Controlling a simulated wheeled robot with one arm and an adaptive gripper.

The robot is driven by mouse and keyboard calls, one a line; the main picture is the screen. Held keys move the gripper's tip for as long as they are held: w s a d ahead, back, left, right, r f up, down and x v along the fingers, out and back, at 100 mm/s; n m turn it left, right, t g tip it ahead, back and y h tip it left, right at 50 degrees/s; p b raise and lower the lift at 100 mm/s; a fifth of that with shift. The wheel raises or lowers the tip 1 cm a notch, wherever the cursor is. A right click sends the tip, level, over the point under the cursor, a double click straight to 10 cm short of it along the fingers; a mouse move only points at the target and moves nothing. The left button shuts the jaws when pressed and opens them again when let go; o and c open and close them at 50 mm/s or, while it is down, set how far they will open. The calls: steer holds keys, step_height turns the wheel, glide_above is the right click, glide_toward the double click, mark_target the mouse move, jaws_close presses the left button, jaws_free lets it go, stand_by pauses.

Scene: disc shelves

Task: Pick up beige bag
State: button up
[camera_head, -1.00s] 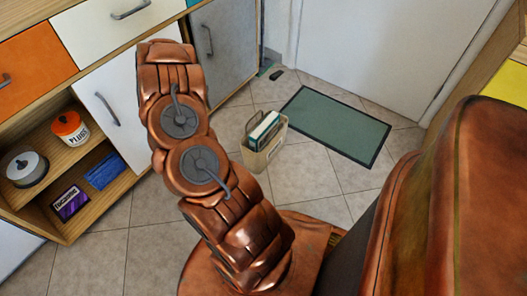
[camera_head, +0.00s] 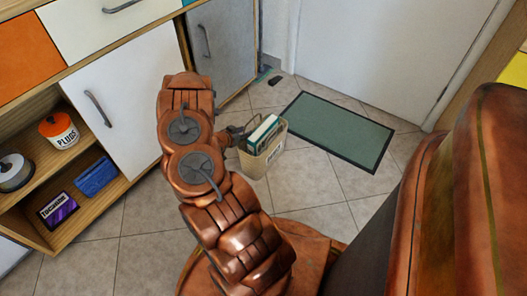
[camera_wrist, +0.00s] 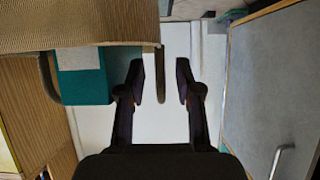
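The beige bag (camera_head: 262,163) stands upright on the tiled floor, with a green and white book-like item (camera_head: 264,132) sticking out of its top. My gripper (camera_head: 232,134) is at the bag's upper left side, partly hidden behind my arm. In the wrist view the bag (camera_wrist: 70,27) fills the upper left, appearing upside down, with the teal item (camera_wrist: 85,85) below its edge. My open gripper (camera_wrist: 159,82) has one finger on each side of a thin dark strip (camera_wrist: 160,75) that looks like a bag handle. I cannot tell whether either finger touches it.
A green doormat (camera_head: 340,130) lies right of the bag before a white door (camera_head: 385,50). A cabinet with an open shelf (camera_head: 70,160) holding a PLUGS tub (camera_head: 59,131) and boxes stands at the left. Bare tiles (camera_head: 320,185) lie around the bag.

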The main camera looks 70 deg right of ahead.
mark_target(252, 130)
steer(key=b+x, duration=0.2)
steer(key=x, duration=0.3)
steer(key=shift+s+d+f, duration=0.1)
steer(key=shift+d+f, duration=0.05)
steer(key=shift+f, duration=0.1)
steer(key=shift+d, duration=0.35)
steer(key=shift+c, duration=0.3)
jaws_close()
